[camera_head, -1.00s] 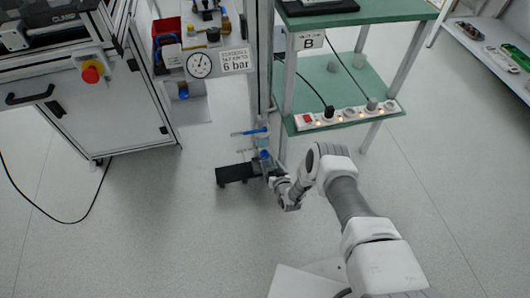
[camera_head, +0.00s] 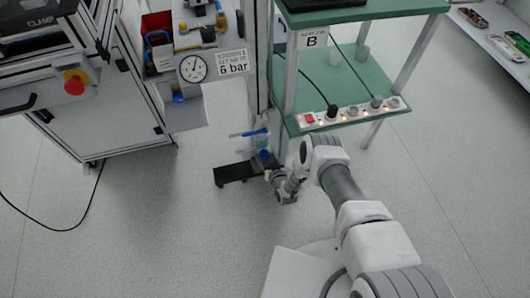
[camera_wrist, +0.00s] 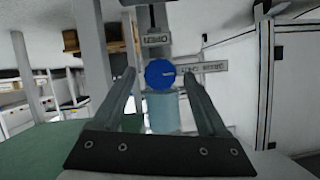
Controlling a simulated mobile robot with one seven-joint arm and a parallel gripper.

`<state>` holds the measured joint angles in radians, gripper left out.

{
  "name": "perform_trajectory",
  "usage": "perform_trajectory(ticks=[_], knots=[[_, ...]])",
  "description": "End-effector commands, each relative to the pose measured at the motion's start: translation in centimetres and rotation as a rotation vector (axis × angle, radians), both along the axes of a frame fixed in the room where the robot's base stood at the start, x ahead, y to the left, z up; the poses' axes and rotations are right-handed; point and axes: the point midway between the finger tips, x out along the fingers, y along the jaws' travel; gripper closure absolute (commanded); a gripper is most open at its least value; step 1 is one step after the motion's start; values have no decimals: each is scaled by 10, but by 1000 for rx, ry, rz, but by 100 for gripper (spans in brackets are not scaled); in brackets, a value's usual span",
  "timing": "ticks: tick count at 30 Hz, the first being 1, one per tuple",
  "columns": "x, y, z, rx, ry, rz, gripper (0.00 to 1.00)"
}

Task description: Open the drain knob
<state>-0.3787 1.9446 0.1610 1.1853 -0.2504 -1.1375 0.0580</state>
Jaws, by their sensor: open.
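The round blue drain knob (camera_wrist: 160,75) faces me near the middle of the wrist view, above a pale blue translucent bowl (camera_wrist: 162,113). My gripper (camera_wrist: 159,76) is open, with one finger to each side of the knob and gaps still visible. I cannot tell how deep the fingertips reach relative to it. In the head view, a small blue part, likely this knob (camera_head: 264,154), is low on the grey post, and my gripper (camera_head: 272,174) is just below it, too small to read.
A label reading OPEN (camera_wrist: 158,40) is above the knob. A blue-handled lever (camera_head: 255,132) sticks out higher on the post. The green-shelved table (camera_head: 350,85) stands close at the right.

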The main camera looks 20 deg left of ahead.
Motion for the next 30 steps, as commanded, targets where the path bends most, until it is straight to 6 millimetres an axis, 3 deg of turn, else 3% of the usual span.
perform_trajectory(ticks=[17,27,30], knots=[[-3,-1,-3,0,0,0,25],[-3,-1,-3,0,0,0,86],[-3,-1,-3,0,0,0,100]])
